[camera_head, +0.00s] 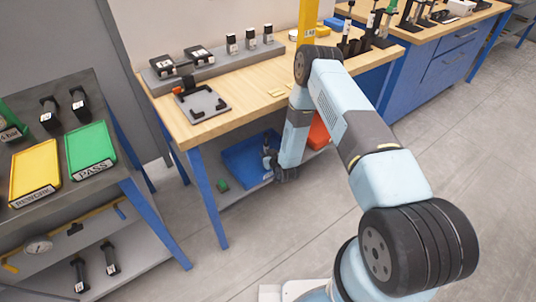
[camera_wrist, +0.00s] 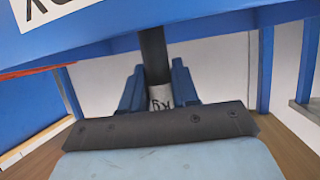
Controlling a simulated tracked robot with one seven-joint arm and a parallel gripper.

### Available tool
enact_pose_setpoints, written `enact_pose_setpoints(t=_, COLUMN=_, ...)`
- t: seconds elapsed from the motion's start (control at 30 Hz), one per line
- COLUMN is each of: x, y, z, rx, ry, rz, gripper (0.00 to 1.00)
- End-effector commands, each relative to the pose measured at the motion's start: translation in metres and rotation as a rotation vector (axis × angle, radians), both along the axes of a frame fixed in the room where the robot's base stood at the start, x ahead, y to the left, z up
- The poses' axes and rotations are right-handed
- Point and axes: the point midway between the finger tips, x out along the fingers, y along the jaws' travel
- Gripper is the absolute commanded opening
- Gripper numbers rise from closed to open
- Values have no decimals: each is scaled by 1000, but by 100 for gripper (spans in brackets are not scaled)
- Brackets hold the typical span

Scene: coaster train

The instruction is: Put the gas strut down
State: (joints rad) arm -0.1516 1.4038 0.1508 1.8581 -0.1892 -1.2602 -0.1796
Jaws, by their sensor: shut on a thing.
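The gas strut (camera_wrist: 154,62) is a dark rod with a pale printed label. In the wrist view it stands between the two blue fingers of my gripper (camera_wrist: 158,88), which is shut on it. Its far end is hidden behind a blue bin wall (camera_wrist: 110,18) with a white label. In the head view my gripper (camera_head: 270,166) is low under the bench, at the right side of a blue bin (camera_head: 238,163) on the lower shelf. The strut is too small there to make out clearly, and I cannot tell whether it touches the bin.
A red bin (camera_head: 318,132) is right of my arm on the lower shelf. A small green object (camera_head: 222,185) lies left of the blue bin. Above is the wooden bench top (camera_head: 240,90) with a grey fixture (camera_head: 203,104). A rack with yellow (camera_head: 36,172) and green (camera_head: 90,151) trays stands left.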

Motion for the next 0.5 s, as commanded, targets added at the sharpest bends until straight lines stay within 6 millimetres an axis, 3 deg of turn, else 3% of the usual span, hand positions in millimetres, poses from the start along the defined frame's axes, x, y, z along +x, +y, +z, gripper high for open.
enact_pose_setpoints(t=0.3, x=0, y=0, z=-1, rx=0, ry=0, rz=0, gripper=55)
enact_pose_setpoints(t=0.5, x=0, y=-1, z=-1, rx=0, ry=0, rz=-1, gripper=55)
